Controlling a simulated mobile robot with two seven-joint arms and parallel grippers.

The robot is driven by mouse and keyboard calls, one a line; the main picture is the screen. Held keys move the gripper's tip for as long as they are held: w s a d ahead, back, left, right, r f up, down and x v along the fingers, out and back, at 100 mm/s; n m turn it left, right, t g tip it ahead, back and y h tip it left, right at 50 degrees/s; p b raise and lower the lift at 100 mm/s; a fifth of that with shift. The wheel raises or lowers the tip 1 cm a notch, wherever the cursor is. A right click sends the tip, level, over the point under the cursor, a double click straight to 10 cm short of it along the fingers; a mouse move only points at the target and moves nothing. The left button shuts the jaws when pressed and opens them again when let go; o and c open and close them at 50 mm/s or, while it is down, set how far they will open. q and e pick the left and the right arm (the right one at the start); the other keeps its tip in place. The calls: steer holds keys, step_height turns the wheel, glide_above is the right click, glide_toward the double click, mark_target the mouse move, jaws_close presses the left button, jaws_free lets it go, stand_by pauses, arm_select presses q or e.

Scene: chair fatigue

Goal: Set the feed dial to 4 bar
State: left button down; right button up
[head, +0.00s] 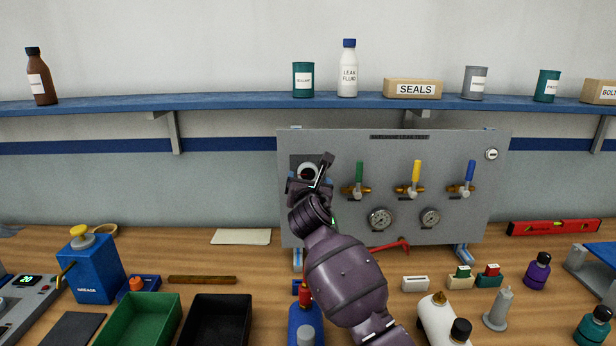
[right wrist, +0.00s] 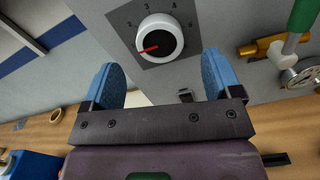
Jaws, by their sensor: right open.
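The feed dial is a white round knob (right wrist: 160,38) with a red pointer, on a dark square plate with numerals around it, 2, 3 and 4 among them. The pointer aims to the lower left in the right wrist view, below the 2. In the head view the dial (head: 307,169) is partly hidden behind my right gripper (head: 319,173). The gripper is open and empty; in the right wrist view its blue-padded fingers (right wrist: 159,65) are apart, with the knob beyond and between them. I see no contact. My left gripper is not in view.
The grey panel (head: 450,142) also carries green (head: 359,173), yellow (head: 416,173) and blue (head: 470,171) valve handles right of the dial, with two gauges (head: 381,219) below. A blue shelf (head: 240,103) runs above. Bins, bottles and tools crowd the bench.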

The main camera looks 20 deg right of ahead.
mark_target(308, 174)
steer(key=shift+x, duration=2.15)
steer(key=c, duration=0.9)
